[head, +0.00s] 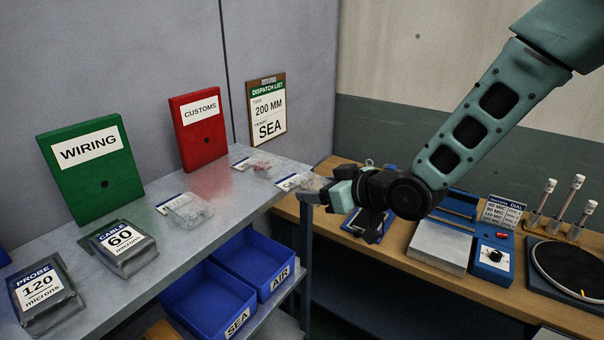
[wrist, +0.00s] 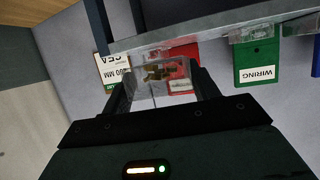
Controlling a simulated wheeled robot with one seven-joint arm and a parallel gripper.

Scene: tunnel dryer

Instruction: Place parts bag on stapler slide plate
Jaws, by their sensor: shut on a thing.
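My gripper (head: 312,194) is at the right end of the grey shelf, pointing left, shut on a clear parts bag with a white label (head: 292,182). In the wrist view the bag (wrist: 160,78) sits between the two fingers, with small brownish parts inside. In the head view the bag is close to the shelf's end; whether it touches the shelf I cannot tell. A dark device with a blue base (head: 368,226), perhaps the stapler, stands on the wooden bench behind and below my gripper. My wrist partly hides it, and its slide plate is not clear.
The grey shelf (head: 232,222) holds other bags, including a clear one (head: 186,209), CABLE 60 (head: 122,246) and PROBE 120 (head: 44,298). Blue SEA (head: 207,297) and AIR (head: 262,262) bins sit below. A blue sealer with grey plate (head: 440,246) and dial stands right on the bench.

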